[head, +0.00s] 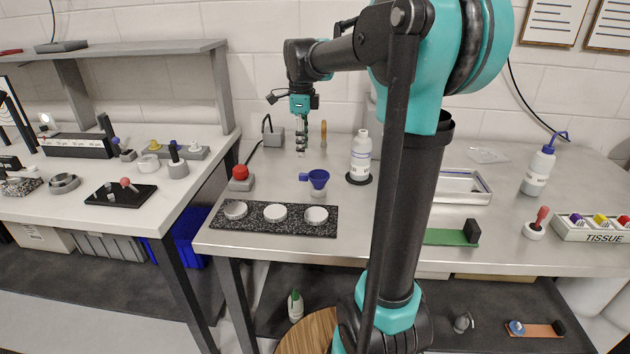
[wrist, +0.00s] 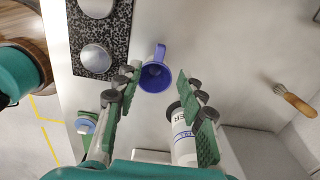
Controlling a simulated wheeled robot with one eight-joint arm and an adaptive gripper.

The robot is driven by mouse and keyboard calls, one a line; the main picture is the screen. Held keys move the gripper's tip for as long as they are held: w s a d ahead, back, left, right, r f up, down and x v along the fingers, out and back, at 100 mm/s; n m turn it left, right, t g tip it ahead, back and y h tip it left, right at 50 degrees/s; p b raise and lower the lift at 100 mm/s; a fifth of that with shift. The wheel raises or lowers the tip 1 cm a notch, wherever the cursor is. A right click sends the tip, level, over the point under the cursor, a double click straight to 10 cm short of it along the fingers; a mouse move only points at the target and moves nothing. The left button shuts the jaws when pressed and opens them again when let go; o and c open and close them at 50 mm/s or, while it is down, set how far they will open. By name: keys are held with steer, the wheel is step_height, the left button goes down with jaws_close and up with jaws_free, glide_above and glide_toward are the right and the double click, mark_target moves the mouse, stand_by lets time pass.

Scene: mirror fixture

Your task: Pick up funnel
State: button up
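In the wrist view the funnel (wrist: 154,79) is seen from above, beyond and between the fingertips. My gripper (head: 301,150) hangs above the bench, behind and left of the funnel and apart from it. In the wrist view the green-padded fingers of my gripper (wrist: 160,88) are spread wide with nothing between them. The funnel's lower part is hidden in the wrist view.
A white bottle (head: 361,158) on a black disc stands right of the funnel. A speckled plate (head: 254,224) with white discs lies front left. A red-button box (head: 241,180) stands left.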

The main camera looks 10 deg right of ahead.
mark_target(305, 174)
steer(key=f, duration=1.2)
steer(key=shift+s+d, duration=0.1)
steer(key=shift+d, duration=0.1)
jaws_close()
